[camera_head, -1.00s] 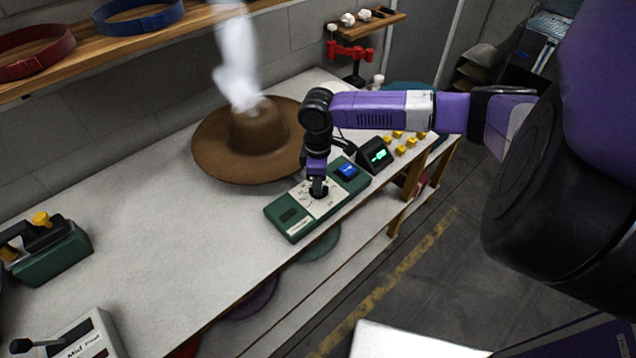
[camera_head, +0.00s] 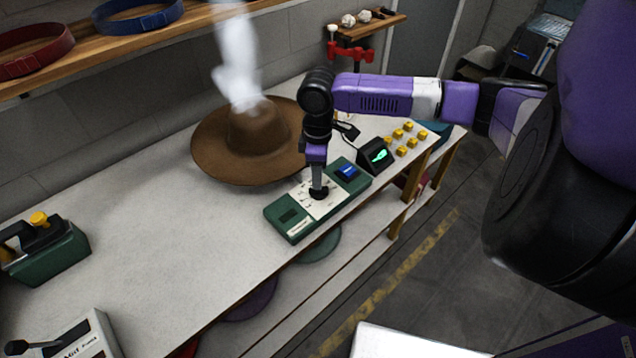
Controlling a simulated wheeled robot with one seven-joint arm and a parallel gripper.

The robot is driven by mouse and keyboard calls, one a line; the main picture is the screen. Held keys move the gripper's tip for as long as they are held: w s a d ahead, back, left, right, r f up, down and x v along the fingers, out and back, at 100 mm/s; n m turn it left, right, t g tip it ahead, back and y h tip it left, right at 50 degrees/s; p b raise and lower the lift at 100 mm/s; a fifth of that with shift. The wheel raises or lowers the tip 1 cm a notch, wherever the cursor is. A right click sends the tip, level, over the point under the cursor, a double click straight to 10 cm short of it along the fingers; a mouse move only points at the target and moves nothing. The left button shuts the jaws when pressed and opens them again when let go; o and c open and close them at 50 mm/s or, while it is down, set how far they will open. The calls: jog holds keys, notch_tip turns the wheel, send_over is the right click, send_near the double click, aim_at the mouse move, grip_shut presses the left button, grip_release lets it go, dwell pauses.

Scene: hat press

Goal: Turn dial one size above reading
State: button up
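A green control box (camera_head: 288,216) with a white dial plate (camera_head: 327,208) and a blue button or display (camera_head: 347,172) lies near the bench's front edge. My gripper (camera_head: 318,190) points straight down over the dark dial (camera_head: 319,193) on the plate, at or touching it. The fingers are too small and dark to tell whether they grip it. The dial's pointer and scale marks cannot be read. A small black display (camera_head: 376,156) with a glowing green reading stands right of the box; its figure is too small to read.
A brown hat (camera_head: 255,145) with steam above it sits behind the box on the bench (camera_head: 170,220). Several yellow blocks (camera_head: 398,134) lie at right. A green device (camera_head: 48,255) and a lever box (camera_head: 75,340) stand at left. Mid-bench is clear.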

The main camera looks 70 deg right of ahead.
jog(key=shift+r, duration=1.75)
